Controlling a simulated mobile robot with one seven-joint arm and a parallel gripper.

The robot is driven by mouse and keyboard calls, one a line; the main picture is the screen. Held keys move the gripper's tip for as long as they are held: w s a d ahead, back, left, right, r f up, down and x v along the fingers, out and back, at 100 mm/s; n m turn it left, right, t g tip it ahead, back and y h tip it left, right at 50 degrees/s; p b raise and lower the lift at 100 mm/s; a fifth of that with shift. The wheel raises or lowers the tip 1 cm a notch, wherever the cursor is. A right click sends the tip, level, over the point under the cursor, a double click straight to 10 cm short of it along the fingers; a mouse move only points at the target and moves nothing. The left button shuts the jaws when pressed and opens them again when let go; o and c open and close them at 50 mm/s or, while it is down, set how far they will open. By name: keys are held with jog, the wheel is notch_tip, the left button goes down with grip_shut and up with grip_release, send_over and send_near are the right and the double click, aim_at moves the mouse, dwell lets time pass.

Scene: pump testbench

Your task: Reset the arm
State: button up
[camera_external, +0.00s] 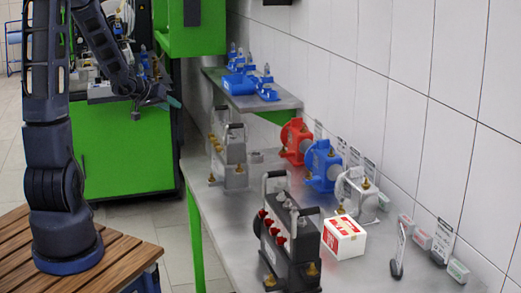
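My dark arm stands on the slatted wooden top at the left and bends over at the top of the picture. Its end hangs down to the right, with my gripper (158,101) in front of the green machine, left of the metal bench (225,262). The gripper is small and dark here, and I cannot make out whether its fingers are apart. I see nothing clearly held in it. It is apart from the things on the bench.
The bench along the tiled wall holds a black test unit with red knobs (290,245), a red pump (296,140), a blue pump (322,165), a white and red box (344,237) and a grey unit (232,158). Blue bins (240,84) stand on a raised shelf.

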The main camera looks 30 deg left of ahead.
jog(key=s+a+r+g+y, duration=0.2)
jog(key=s+r+y, duration=0.4)
jog(key=s+r, duration=0.55)
jog(key=s+d+r+g+h, duration=0.1)
jog(key=s+d+g, duration=0.1)
jog(key=s, duration=0.8)
jog(key=s+d+r+m+g+h, duration=0.1)
jog(key=s+d, duration=0.4)
jog(key=s, duration=0.5)
jog(key=shift+s+d+r+g+h, duration=0.15)
jog(key=shift+s+d+g+h, duration=0.05)
jog(key=shift+s+g+h, duration=0.25)
